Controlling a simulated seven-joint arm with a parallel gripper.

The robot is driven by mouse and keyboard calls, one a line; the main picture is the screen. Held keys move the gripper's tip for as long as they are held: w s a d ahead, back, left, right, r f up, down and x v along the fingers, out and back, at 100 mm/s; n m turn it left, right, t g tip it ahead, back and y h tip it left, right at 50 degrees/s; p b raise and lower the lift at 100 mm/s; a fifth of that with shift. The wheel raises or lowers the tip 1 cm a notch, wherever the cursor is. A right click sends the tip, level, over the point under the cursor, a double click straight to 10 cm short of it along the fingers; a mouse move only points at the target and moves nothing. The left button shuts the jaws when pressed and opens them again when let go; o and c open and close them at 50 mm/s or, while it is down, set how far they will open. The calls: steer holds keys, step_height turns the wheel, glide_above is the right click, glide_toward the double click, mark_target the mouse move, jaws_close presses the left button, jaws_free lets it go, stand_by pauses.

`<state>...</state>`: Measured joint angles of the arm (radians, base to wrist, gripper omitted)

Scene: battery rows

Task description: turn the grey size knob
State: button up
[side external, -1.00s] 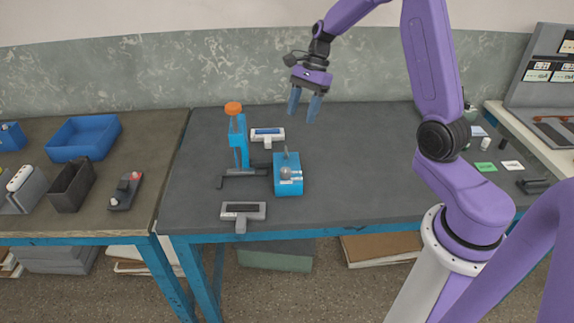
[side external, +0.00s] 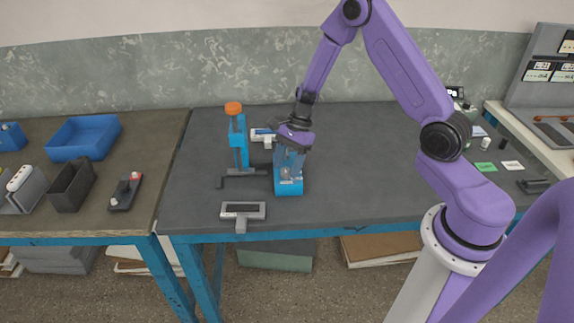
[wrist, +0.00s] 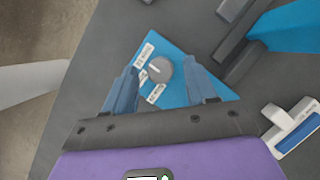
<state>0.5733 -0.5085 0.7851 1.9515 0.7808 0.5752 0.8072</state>
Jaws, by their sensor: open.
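The grey size knob (wrist: 159,69) is round with a pale pointer line. It sits on a blue box (wrist: 180,45) with white labels beside the knob. In the side external view the blue box (side external: 288,188) stands on the dark table, its upper part behind my fingers. My gripper (side external: 289,166) is above the box, pointing down. In the wrist view my gripper (wrist: 160,72) is open, one finger on each side of the knob, with gaps visible. I cannot tell how far the fingertips are above the box.
A blue stand with an orange top (side external: 234,108) is close on the left of the box. A grey-white display unit (side external: 242,211) lies in front, and another with a blue face (side external: 263,134) lies behind. The table right of the box is clear.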

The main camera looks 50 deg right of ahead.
steer(key=shift+a+f, duration=0.15)
steer(key=shift+f, duration=0.15)
steer(key=c, duration=1)
steer(key=shift+n, duration=0.3)
steer(key=n+g, duration=0.1)
steer(key=n, duration=0.1)
steer(key=n+g, duration=0.1)
steer(key=n, duration=0.2)
steer(key=shift+w+h, duration=0.15)
steer(key=shift+h, duration=0.15)
steer(key=n+g, duration=0.1)
steer(key=n, duration=0.2)
steer(key=n+h, duration=0.1)
steer(key=n, duration=0.2)
steer(key=shift+w+a+g+h, duration=0.1)
steer(key=shift+g+h, duration=0.2)
steer(key=shift+g, duration=0.1)
